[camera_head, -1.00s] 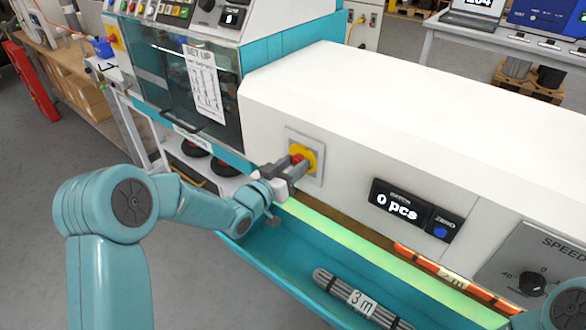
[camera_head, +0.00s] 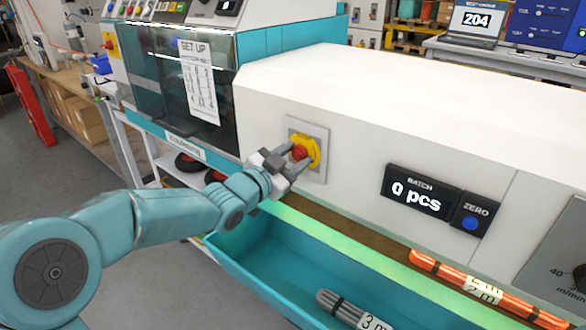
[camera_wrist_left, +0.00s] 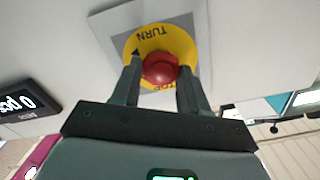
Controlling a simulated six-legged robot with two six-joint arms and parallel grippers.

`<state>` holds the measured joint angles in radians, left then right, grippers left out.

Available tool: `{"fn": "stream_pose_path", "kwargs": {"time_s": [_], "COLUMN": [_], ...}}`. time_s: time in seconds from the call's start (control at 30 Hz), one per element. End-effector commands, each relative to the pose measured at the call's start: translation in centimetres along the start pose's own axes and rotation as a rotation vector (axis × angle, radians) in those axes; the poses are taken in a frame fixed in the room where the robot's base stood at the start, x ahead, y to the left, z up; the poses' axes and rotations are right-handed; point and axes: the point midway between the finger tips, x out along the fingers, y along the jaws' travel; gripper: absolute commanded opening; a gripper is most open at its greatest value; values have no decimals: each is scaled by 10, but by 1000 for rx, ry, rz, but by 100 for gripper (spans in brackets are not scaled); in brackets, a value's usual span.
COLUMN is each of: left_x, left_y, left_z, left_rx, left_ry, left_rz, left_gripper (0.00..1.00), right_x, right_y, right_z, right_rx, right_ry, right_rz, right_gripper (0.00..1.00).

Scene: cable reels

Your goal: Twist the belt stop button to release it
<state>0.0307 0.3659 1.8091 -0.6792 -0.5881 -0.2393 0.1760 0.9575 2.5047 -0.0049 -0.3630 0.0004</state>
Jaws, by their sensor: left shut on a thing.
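The belt stop button (camera_head: 300,153) is a red knob on a round yellow collar (camera_head: 314,150), set on a grey square plate on the white machine front. My left gripper (camera_head: 296,158) is shut on the button, one finger on each side. In the left wrist view the left gripper (camera_wrist_left: 160,82) hides the lower part of the collar. My right gripper is not in view.
Right of the button is a batch counter (camera_head: 417,195) reading 0 pcs, with a blue ZERO button (camera_head: 470,223). Below runs a teal trough (camera_head: 262,262) with a grey cable bundle (camera_head: 345,310).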

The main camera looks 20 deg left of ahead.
Motion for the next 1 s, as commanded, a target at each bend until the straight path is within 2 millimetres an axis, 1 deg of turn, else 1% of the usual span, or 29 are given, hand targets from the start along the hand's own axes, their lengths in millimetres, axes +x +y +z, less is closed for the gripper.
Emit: {"fn": "stream_pose_path", "kwargs": {"time_s": [0.03,0.1,0.57,0.6,0.63,0.67,0.93,1.0], "left_x": [0,0,0,0,0,0,0,-3], "left_y": [0,0,-1,-1,-1,-1,0,0], "left_z": [-1,-2,-3,-3,-3,-3,-1,-1], "left_rx": [13,26,38,37,37,37,36,35], "left_ry": [5,6,7,7,7,6,3,2], "left_rz": [-2,-2,-2,-2,-2,-2,-1,-1], "left_gripper": [14,14,14,54,64,70,70,70], "right_x": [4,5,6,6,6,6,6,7], "right_y": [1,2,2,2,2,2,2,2], "right_z": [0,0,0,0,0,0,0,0], "right_rx": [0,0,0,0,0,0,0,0], "right_ry": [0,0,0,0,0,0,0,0], "right_rz": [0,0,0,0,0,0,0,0], "right_gripper": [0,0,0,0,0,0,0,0]}}
